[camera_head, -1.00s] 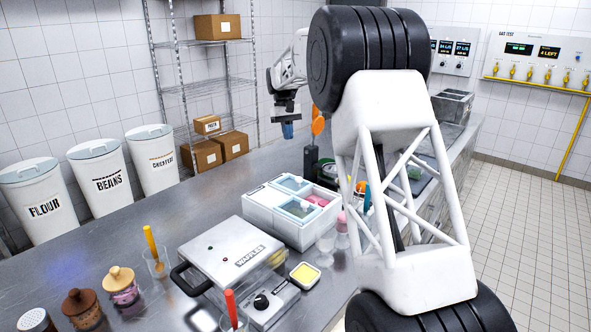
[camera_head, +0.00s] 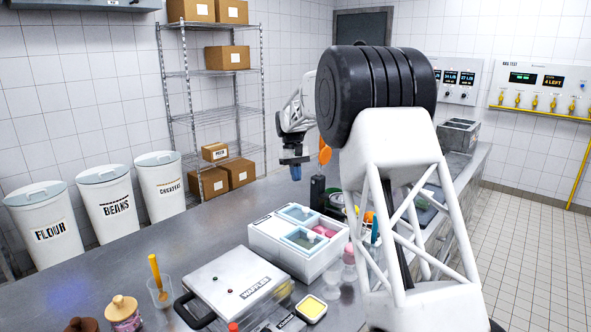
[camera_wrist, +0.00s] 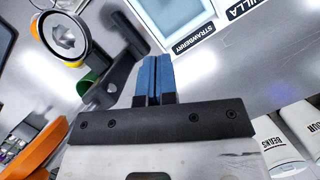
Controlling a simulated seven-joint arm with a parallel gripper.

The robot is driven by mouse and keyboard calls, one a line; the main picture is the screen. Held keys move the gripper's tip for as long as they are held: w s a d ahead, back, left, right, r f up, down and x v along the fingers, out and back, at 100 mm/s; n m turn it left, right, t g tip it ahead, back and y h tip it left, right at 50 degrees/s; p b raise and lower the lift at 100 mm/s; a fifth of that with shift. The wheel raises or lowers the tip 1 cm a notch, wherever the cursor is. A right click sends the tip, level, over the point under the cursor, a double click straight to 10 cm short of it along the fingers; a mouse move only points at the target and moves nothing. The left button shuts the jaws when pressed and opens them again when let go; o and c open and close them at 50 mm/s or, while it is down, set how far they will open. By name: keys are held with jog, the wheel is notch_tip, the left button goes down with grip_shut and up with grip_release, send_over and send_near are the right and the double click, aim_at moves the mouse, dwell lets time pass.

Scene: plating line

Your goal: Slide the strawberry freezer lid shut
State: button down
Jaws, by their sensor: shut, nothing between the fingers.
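The white freezer box (camera_head: 280,250) stands on the steel bench in the head view, with pale blue lid panes (camera_head: 304,238) on top. Pink contents (camera_head: 323,231) show beside the panes at an uncovered part. In the wrist view the lid pane (camera_wrist: 178,12) with its STRAWBERRY label (camera_wrist: 195,38) is at the top, with part of a second label to its right. My gripper (camera_head: 296,174) hangs above the bench beyond the freezer, apart from it. Its blue fingers (camera_wrist: 152,80) are shut together and empty. No handle is clearly visible.
A waffle maker (camera_head: 235,285) stands in front of the freezer. A black holder with an orange utensil (camera_head: 325,153) is behind it. In the wrist view a dark bracket (camera_wrist: 122,62) and a round-rimmed container (camera_wrist: 62,38) lie left of the fingers. Bare bench is left of the freezer.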

send_over(300, 209)
jog(key=w, duration=0.2)
jog(key=f, duration=0.5)
jog(key=shift+a+f, duration=0.1)
jog(key=shift+a, duration=0.2)
jog(key=shift+s+d+f, duration=0.15)
jog(key=shift+s+f, duration=0.05)
jog(key=shift+s, duration=0.25)
jog(key=shift+s+d+f, duration=0.1)
jog(key=shift+s+f, duration=0.05)
jog(key=shift+s, duration=0.3)
jog(key=shift+s+d+f, duration=0.15)
jog(key=shift+s+d, duration=0.05)
jog(key=shift+s, duration=0.35)
jog(key=shift+s+d+f, duration=0.1)
jog(key=shift+s+d, duration=0.05)
jog(key=shift+s, duration=0.4)
jog(key=shift+d, duration=0.1)
jog(key=shift+s+d, duration=3.9)
jog(key=shift+s, duration=0.1)
